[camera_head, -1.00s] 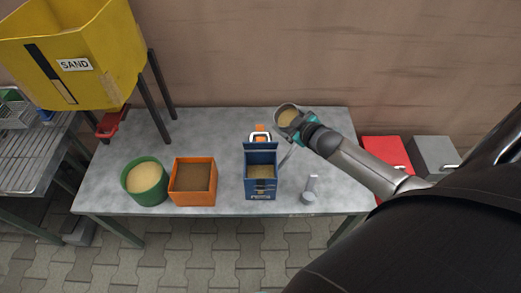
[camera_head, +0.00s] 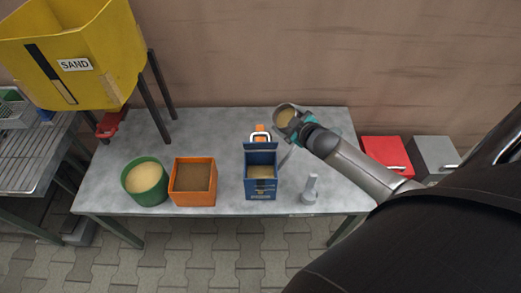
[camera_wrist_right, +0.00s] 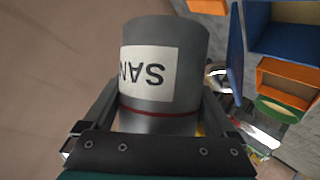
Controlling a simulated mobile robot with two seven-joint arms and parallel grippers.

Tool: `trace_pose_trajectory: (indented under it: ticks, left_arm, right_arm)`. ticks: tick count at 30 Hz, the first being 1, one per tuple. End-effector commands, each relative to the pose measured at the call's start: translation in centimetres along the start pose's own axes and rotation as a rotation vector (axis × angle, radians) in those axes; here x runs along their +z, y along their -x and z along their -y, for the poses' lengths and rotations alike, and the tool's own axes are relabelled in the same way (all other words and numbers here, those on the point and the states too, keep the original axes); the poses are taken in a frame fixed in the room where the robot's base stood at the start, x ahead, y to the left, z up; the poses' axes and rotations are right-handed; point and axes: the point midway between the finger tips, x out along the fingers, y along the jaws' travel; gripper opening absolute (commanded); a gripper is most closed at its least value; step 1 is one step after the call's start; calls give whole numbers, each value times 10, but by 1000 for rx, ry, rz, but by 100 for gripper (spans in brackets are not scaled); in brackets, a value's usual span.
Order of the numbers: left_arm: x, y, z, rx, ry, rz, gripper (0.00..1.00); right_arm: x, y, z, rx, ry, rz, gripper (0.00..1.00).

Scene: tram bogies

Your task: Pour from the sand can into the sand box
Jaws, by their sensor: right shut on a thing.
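The sand can (camera_head: 280,108) is a grey metal can with sand visible in its mouth. My right gripper (camera_head: 300,124) is shut on it and holds it above the back part of the table, tilted with its mouth toward the head camera. In the right wrist view the can (camera_wrist_right: 165,60) sits between the fingers, its white label upside down. The sand box (camera_head: 262,188) is blue, with its lid up and sand inside. It stands in front of and slightly left of the can. No stream of sand shows. My left gripper is not in view.
The grey table (camera_head: 225,130) also holds a green tub (camera_head: 146,195) of sand, an orange box (camera_head: 194,197) of darker material, an orange-and-white item (camera_head: 260,133) behind the sand box and a small grey tool (camera_head: 311,190). A yellow sand hopper (camera_head: 95,85) stands at the left.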

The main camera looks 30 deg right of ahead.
Motion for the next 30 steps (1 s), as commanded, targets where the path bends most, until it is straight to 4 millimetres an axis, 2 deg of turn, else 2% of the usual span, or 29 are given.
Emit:
trace_pose_trajectory:
  ticks: [30]
  left_arm:
    - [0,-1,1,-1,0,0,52]
  right_arm:
    - [-5,2,1,24,54,15,30]
